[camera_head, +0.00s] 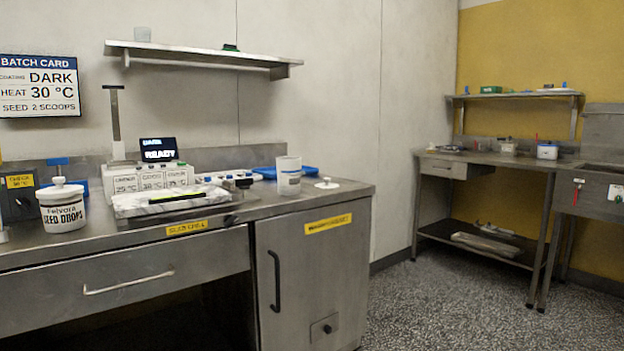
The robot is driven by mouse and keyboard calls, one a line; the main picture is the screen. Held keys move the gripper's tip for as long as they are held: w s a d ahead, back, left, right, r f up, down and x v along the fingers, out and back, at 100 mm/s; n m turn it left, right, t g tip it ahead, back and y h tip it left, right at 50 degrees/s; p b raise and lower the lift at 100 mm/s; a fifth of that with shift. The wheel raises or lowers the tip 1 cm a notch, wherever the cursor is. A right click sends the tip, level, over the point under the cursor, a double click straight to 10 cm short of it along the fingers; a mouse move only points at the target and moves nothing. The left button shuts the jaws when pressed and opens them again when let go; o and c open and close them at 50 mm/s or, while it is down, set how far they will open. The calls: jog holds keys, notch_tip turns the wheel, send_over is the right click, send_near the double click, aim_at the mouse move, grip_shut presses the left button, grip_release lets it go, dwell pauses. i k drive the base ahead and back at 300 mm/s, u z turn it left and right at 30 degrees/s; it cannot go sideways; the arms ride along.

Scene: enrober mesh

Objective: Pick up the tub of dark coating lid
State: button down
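A small white round lid with a knob (327,183) lies flat on the steel counter, near its right end. A white tub (288,176) with a grey label stands upright just left of this lid, apart from it. The tub's label is too small to read, so I cannot tell for sure that it is the dark coating tub. Its top shows no lid. A second white tub (63,212), marked SEED DROPS, stands at the left with a knobbed lid on it. My gripper is not in view.
A pale slab (170,200) and labelled boxes (150,178) with a READY display (158,150) stand further left. A shelf (200,55) hangs above. The speckled floor (440,305) at right is clear.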

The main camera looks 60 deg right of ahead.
aim_at(326, 185)
jog(key=z, duration=1.7)
